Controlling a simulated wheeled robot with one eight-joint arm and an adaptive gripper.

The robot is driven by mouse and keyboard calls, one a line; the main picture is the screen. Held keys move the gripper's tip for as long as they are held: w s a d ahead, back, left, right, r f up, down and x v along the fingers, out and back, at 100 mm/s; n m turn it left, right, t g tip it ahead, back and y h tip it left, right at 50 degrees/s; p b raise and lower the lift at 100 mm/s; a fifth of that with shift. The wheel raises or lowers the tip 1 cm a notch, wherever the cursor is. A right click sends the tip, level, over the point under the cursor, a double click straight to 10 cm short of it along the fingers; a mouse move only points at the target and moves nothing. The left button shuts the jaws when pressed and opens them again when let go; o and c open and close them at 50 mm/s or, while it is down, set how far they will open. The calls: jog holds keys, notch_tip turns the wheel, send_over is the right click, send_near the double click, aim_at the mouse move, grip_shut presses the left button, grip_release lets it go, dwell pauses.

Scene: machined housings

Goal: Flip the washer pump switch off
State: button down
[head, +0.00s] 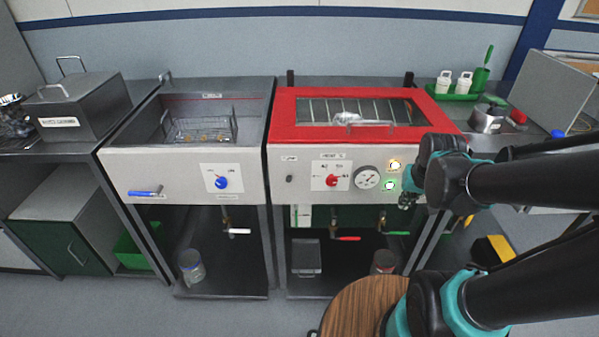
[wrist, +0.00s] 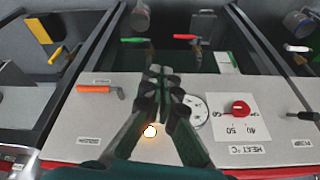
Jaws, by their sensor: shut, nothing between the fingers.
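The washer looks like the red-framed machine (head: 283,118) with a pale front panel. A small dark switch (head: 289,179) sits at the left end of that panel, under a small label that seems to read PUMP. In the wrist view, which is turned over, the switch (wrist: 304,116) is at the right edge; its lever position is hard to tell. My gripper (head: 405,202) is shut and empty in front of the panel's right part, well right of the switch. Its fingers also show in the wrist view (wrist: 160,76), beside the gauge and apart from the switch.
Between gripper and switch are a red heat dial (head: 332,181) and a gauge (head: 367,177). Yellow (head: 394,165) and green (head: 389,185) lamps glow near my gripper. An orange lever (wrist: 97,89) sits at the panel's other end. Red-handled (head: 347,238) and green-handled valves hang below.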

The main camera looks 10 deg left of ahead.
jog(key=w+a+r, duration=0.4)
jog(key=a, duration=0.2)
jog(key=n+g+y, duration=0.1)
jog(key=g+y, duration=0.1)
send_near(293, 154)
jog(key=s+r, duration=0.2)
jog(key=shift+s+d+f, duration=0.2)
jog(key=shift+f, duration=0.05)
jog(key=shift+f, duration=0.1)
jog(key=x, duration=1)
jog(key=shift+w+d, duration=0.15)
jog(key=shift+s+f, duration=0.45)
jog(key=shift+f, duration=0.2)
jog(key=shift+s+f, duration=0.45)
jog(key=shift+f, duration=0.15)
jog(key=shift+s+f, duration=0.25)
jog(key=shift+f, duration=0.1)
jog(key=shift+s, duration=0.1)
